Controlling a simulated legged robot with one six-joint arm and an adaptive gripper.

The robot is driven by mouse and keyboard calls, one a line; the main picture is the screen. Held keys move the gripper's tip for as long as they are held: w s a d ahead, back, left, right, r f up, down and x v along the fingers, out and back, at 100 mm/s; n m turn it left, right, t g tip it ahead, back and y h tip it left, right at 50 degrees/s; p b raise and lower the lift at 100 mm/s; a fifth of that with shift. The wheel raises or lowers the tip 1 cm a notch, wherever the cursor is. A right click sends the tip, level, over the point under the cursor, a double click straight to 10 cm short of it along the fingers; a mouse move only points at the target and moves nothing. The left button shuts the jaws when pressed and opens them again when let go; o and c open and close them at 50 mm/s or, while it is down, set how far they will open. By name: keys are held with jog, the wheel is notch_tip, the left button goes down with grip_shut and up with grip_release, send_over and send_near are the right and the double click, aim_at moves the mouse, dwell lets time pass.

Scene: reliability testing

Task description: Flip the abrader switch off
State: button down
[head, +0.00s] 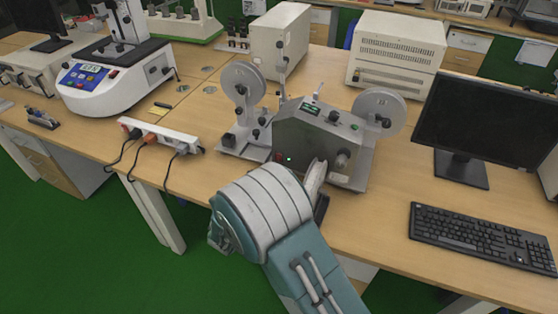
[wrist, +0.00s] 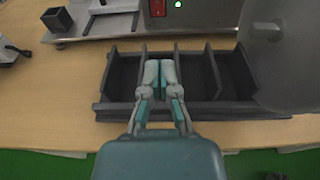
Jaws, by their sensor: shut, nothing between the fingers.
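The abrader (head: 318,138) is a grey-green machine with reels at its sides, standing on the wooden bench. In the wrist view, a red switch (wrist: 158,8) shows at the top edge, partly cut off, beside a lit green lamp (wrist: 178,4). The green lamp also shows in the head view (head: 289,158). My gripper (wrist: 160,68) is shut and empty, in front of the switch and over a dark compartment tray (wrist: 123,72). A gap separates the fingertips from the switch in the picture. My arm hides the gripper in the head view. The switch's exact position is unclear.
A white power strip (head: 160,134) with cables lies left of the abrader. A monitor (head: 487,120) and keyboard (head: 484,236) stand to the right. A large grey rounded part (wrist: 282,45) fills the wrist view's upper right.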

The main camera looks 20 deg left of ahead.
jog(key=shift+w+d, duration=0.1)
jog(key=x, duration=1.3)
jog(key=shift+w+r, duration=0.15)
jog(key=shift+r, duration=0.25)
jog(key=shift+w, duration=0.3)
